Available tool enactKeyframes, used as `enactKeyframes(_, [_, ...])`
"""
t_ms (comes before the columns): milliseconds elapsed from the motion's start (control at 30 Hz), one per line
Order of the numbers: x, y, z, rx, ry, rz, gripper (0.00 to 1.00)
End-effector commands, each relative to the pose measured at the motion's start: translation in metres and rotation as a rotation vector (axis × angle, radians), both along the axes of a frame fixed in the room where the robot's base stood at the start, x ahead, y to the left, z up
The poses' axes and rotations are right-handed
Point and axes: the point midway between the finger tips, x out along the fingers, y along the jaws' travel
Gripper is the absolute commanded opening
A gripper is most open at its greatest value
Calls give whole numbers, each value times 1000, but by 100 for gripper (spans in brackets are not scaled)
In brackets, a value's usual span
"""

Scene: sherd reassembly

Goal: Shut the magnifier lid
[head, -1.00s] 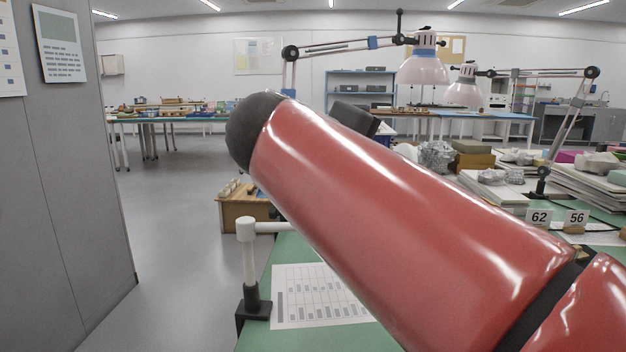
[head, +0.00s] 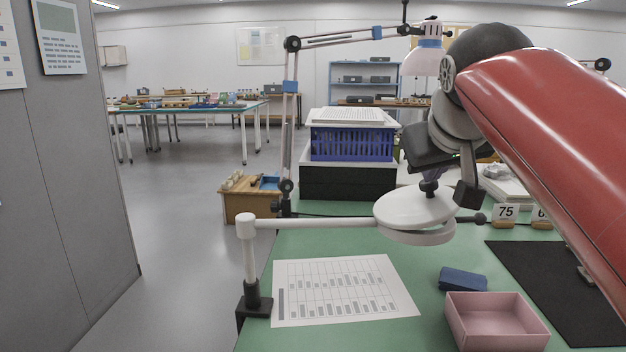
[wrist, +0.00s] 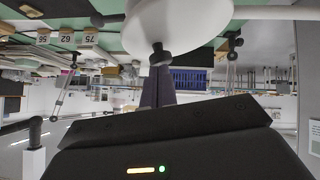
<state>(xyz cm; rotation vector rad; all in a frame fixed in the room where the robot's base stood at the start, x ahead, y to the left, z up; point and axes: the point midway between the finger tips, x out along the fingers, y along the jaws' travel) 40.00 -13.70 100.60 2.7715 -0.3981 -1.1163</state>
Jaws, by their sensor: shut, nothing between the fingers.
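The magnifier (head: 418,236) is a white round head on a white side arm (head: 315,223), clamped by a post at the table's left edge. A dark knob (head: 430,188) stands on the lid. In the wrist view the lid (wrist: 185,22) and knob (wrist: 160,55) are at the top. My gripper (wrist: 158,70) is shut and empty, its fingertips at the knob; whether they touch it I cannot tell. My arm hides part of the right side.
A printed sheet (head: 340,292) lies under the side arm. A pink open box (head: 495,325), a blue block (head: 463,280) and a black mat (head: 560,285) are at the front right. A blue crate (head: 350,145) on dark boxes stands behind, near a lamp (head: 425,62).

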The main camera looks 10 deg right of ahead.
Motion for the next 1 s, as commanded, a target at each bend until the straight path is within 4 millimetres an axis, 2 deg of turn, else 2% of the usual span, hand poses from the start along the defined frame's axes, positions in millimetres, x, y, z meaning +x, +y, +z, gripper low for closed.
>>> enactKeyframes(233, [-3,-12,-15,155,-30,0,0])
enactKeyframes(500, [-4,-18,-22,148,-30,1,0])
enactKeyframes(1000, [-4,-20,-25,147,-27,1,0])
